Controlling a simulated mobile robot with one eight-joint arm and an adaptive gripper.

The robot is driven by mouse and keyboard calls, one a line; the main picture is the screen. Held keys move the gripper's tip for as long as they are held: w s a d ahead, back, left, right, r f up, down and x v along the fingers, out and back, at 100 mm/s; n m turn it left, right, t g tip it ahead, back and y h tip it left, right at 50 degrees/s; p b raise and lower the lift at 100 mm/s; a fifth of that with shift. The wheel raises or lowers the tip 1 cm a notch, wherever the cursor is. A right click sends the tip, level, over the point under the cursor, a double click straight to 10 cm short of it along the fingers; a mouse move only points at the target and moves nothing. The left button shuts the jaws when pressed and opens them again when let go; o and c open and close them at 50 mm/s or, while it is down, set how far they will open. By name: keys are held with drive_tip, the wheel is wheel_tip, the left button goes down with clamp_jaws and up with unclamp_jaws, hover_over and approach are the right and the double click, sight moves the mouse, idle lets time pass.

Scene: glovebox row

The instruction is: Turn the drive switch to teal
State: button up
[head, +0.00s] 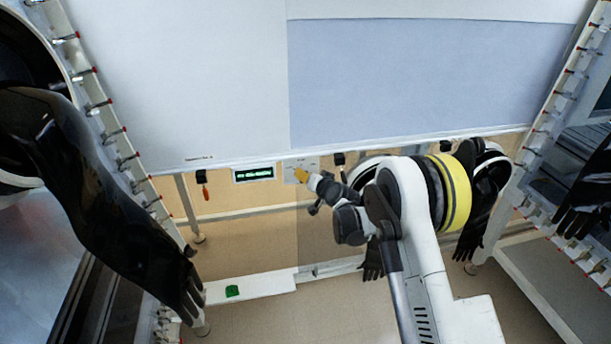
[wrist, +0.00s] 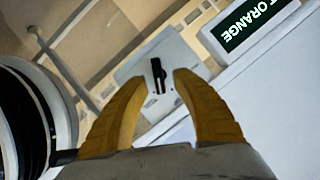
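The drive switch (wrist: 157,75) is a small black knob with a narrow handle on a pale plate (wrist: 180,50) in the wrist view. My gripper (wrist: 159,83) has two yellow fingers, open, with one tip to each side of the knob and a gap between. I cannot tell how far the tips are from the plate. In the head view, my gripper (head: 301,175) is in front of the same plate (head: 289,165) and hides the knob. No teal mark can be made out.
In the head view the display (head: 254,173) is left of the plate. A small orange-handled item (head: 205,190) hangs further left. Black gloves hang at left (head: 90,190) and right (head: 485,205). A round glove port (wrist: 20,120) is close at left in the wrist view.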

drive_tip(key=v, duration=1.1)
drive_tip(key=shift+s+r, duration=0.15)
drive_tip(key=shift+s, duration=0.1)
drive_tip(key=shift+d, duration=0.15)
